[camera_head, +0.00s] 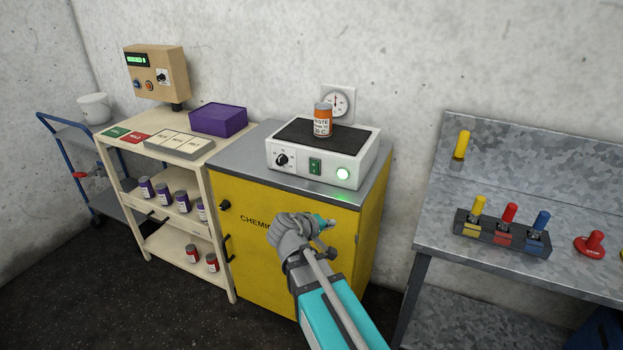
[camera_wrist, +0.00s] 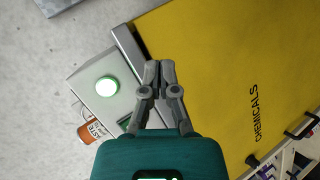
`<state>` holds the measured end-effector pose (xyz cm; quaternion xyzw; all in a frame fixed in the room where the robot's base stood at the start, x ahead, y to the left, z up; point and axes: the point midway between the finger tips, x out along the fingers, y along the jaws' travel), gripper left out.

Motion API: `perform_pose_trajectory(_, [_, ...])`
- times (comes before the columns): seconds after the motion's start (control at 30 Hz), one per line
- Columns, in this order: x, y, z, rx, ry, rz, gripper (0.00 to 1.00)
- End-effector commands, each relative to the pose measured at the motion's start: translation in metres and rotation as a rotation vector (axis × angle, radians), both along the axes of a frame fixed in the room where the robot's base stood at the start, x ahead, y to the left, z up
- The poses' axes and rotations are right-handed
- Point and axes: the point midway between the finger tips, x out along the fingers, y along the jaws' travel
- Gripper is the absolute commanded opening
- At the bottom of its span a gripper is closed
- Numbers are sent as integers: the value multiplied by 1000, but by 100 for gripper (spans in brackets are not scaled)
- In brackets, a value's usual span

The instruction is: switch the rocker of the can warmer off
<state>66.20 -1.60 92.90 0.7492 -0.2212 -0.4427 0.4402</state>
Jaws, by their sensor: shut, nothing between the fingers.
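The can warmer (camera_head: 302,165) is a white box with a dark top plate, standing on the yellow chemicals cabinet. Its green rocker (camera_head: 315,166) is in the middle of the front face, between a black knob (camera_head: 283,160) and a lit green lamp (camera_head: 343,174). An orange can (camera_head: 323,120) stands on the plate. In the wrist view the lamp (camera_wrist: 107,87) glows and the rocker is mostly hidden behind my wrist. My gripper (camera_head: 326,226) is shut and empty, in front of the cabinet and below the warmer's front, apart from the rocker.
The yellow cabinet (camera_head: 262,239) has a grey top edge under the warmer. A cream shelf (camera_head: 219,258) with jars and a purple box (camera_head: 219,120) stands left. A metal bench (camera_head: 381,295) with coloured handles stands right. Open floor lies front left.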

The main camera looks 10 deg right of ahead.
Motion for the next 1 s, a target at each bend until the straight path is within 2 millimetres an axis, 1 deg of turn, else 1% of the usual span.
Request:
perform_pose_trajectory(0.03, [10,8,-1,-62,-28,36,0])
perform_pose_trajectory(0.17, [28,29,15,-225,-101,126,0])
perform_pose_trajectory(0.23, [37,43,24,-311,-137,176,0])
perform_pose_trajectory(0.4, [51,76,42,-486,-208,278,0])
perform_pose_trajectory(0.53, [56,94,51,-573,-241,329,0])
perform_pose_trajectory(0.6, [58,101,55,-601,-252,345,0])
perform_pose_trajectory(0.7, [59,105,58,-622,-259,359,0])
perform_pose_trajectory(1.0, [59,105,59,-626,-261,359,0])
